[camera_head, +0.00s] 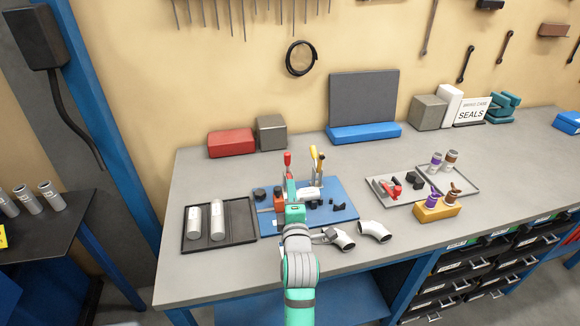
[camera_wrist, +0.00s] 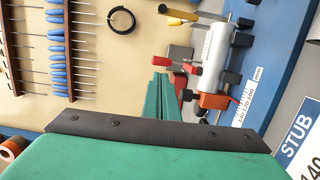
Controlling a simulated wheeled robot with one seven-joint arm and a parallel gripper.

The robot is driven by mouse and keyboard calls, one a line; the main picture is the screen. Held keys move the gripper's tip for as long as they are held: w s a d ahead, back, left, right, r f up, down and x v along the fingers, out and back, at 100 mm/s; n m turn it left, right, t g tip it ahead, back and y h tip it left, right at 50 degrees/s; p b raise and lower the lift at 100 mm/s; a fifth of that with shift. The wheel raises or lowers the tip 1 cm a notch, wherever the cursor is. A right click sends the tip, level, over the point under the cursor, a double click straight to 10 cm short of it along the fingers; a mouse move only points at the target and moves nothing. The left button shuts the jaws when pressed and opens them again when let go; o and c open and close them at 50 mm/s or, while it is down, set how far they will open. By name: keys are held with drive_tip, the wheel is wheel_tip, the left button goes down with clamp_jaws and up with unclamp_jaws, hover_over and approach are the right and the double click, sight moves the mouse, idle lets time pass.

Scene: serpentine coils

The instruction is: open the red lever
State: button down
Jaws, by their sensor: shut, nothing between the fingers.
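The red lever (camera_head: 287,158) stands up from a fixture on the blue board (camera_head: 346,214), at mid-table. In the wrist view the red lever (camera_wrist: 162,62) shows just beyond my fingertips, beside a silver cylinder (camera_wrist: 215,55) and an orange block (camera_wrist: 212,101). My gripper (camera_head: 291,182) is in front of the fixture, its green fingers together and empty. In the wrist view the fingertips (camera_wrist: 160,79) are close to the red lever; I cannot tell whether they touch it. My arm hides part of the fixture in the head view.
A yellow-handled lever (camera_head: 314,153) stands just right of the red one. A dark tray (camera_head: 245,222) with two silver cylinders lies left. Grey elbow pipes (camera_head: 375,231) lie at the front right. A grey tray (camera_head: 380,194) of small parts is farther right. Bare table lies behind the board.

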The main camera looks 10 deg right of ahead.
sight(288, 160)
drive_tip(key=w, duration=0.3)
drive_tip(key=w+d, duration=0.1)
drive_tip(key=w, duration=0.6)
drive_tip(key=shift+d+r, duration=0.1)
drive_tip(key=shift+d, duration=0.2)
